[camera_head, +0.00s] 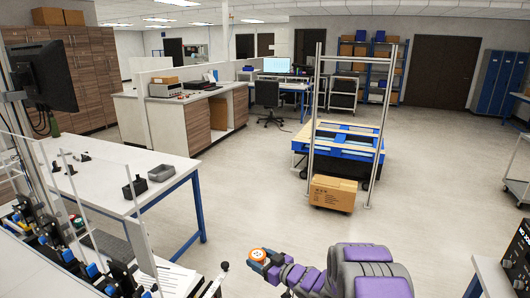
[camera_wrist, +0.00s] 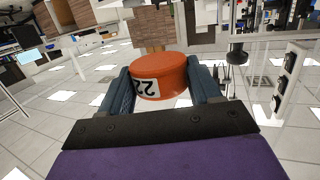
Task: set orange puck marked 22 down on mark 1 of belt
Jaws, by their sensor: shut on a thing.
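The orange puck (camera_wrist: 160,74) sits between the two fingers of my gripper (camera_wrist: 161,88) in the wrist view. Its white label with 22 shows upside down on the side facing the camera. In the head view my gripper (camera_head: 265,262) is at the bottom centre, shut on the puck (camera_head: 258,254), held in the air over the floor. Only a little of the puck shows there. I cannot make out the belt or its mark 1 for sure in either view.
A white bench with blue legs (camera_head: 118,192) stands on the left. A cardboard box (camera_head: 333,193) lies on the floor beneath a metal frame, beside a blue-and-wood cart (camera_head: 345,142). A white table corner (camera_head: 492,272) is at bottom right.

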